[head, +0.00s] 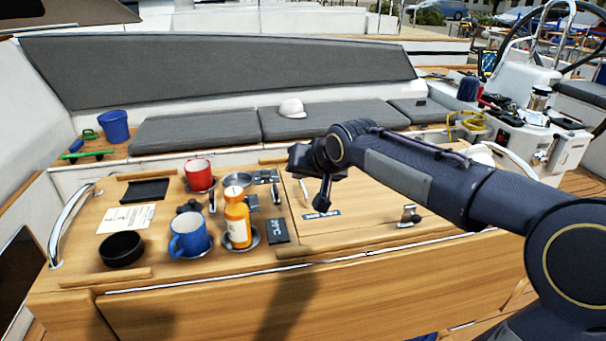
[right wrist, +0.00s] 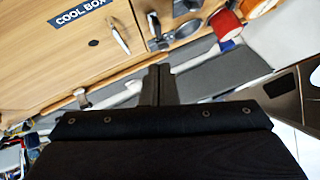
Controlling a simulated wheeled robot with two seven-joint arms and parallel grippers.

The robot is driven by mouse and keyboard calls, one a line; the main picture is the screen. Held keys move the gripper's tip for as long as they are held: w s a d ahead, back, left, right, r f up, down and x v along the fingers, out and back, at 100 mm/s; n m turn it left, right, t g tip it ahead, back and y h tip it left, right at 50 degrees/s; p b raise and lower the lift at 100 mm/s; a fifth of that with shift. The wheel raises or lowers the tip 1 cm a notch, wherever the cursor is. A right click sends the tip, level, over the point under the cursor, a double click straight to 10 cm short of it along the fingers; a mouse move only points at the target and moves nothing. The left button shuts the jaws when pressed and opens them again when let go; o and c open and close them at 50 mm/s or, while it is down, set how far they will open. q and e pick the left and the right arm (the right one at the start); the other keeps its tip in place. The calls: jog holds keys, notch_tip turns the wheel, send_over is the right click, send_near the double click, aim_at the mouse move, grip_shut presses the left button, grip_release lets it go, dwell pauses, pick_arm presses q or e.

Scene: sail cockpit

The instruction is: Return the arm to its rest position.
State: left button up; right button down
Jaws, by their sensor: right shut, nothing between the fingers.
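My right arm comes in from the right in the head view and reaches over the wooden cockpit table (head: 380,225). Its gripper (head: 324,192) hangs above the table near the cool box label (head: 321,215), with its fingers together and nothing between them. In the right wrist view the shut fingers (right wrist: 158,85) show in the middle, with the label (right wrist: 78,12) on the table at the upper left. My left gripper is not in view.
On the table's left part stand a red mug (head: 199,175), a blue mug (head: 189,235), an orange bottle (head: 237,220) and a black round dish (head: 122,249). A grey bench (head: 200,130) with a white cap (head: 291,109) lies behind. The table's right part is mostly clear.

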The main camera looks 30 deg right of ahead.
jog(key=shift+s+a+r, duration=0.2)
jog(key=shift+s+r, duration=0.4)
jog(key=shift+s+a+r, duration=0.15)
jog(key=shift+s+r, duration=0.4)
jog(key=shift+r, duration=0.05)
jog(key=s+a+f+n+g+y, duration=0.1)
jog(key=s+a+f, duration=0.1)
jog(key=s+f, duration=0.3)
jog(key=s+a+f+n+g+y, duration=0.1)
jog(key=s+a+f, duration=0.2)
jog(key=s, duration=1)
jog(key=s+a+f+n+g+y+p, duration=0.1)
jog(key=s+a+f+g, duration=0.1)
jog(key=s+f, duration=0.5)
jog(key=shift+s+a+f, duration=0.15)
jog(key=shift+s+a, duration=0.35)
jog(key=shift+s, duration=0.45)
